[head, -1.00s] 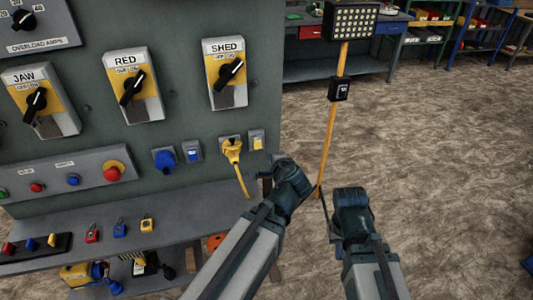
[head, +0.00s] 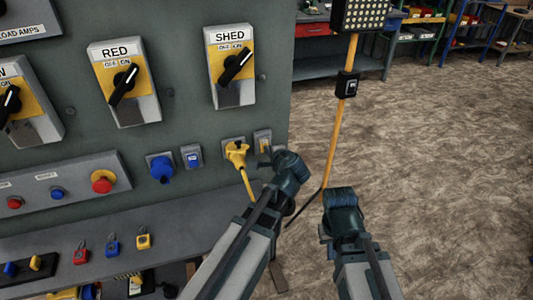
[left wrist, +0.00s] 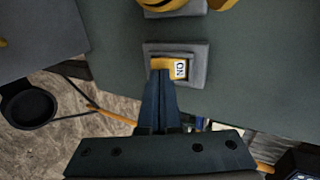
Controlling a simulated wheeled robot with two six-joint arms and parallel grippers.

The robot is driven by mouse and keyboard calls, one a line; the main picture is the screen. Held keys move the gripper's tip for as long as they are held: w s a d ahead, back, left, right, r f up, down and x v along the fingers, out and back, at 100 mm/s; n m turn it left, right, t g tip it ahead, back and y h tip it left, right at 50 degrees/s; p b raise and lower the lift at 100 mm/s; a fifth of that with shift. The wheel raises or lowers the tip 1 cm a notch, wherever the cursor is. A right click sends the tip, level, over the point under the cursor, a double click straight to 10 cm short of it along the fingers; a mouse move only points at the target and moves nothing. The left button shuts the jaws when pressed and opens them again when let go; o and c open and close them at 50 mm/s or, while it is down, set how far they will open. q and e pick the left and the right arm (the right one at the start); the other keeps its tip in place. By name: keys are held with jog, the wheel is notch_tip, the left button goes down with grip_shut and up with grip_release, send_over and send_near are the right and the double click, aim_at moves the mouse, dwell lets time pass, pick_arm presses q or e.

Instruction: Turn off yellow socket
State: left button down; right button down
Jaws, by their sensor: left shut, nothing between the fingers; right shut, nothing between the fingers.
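The yellow socket (head: 237,153) is on the green panel in the head view, with a yellow plug and cable in it. Its small yellow rocker switch (head: 263,138) is in a grey plate just to the right. My left gripper (head: 266,155) is shut and empty, with its tips at this switch and covering its lower part. In the left wrist view, the shut fingertips (left wrist: 162,75) are at one end of the yellow rocker (left wrist: 168,64), seemingly touching it; the other end shows "ON". My right gripper (head: 325,228) is shut and empty, away from the panel; its fingers are barely visible.
A blue socket (head: 160,168) and blue switch (head: 191,157) are left of the yellow socket. A red button (head: 102,181) is further left. Padlocks (head: 143,237) stand on the shelf below. A yellow lamp pole (head: 341,120) stands right; the floor beyond is open.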

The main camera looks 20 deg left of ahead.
jog(key=shift+f, duration=0.1)
dwell(0.5)
jog(key=shift+r+p, duration=0.65)
jog(key=shift+r, duration=0.1)
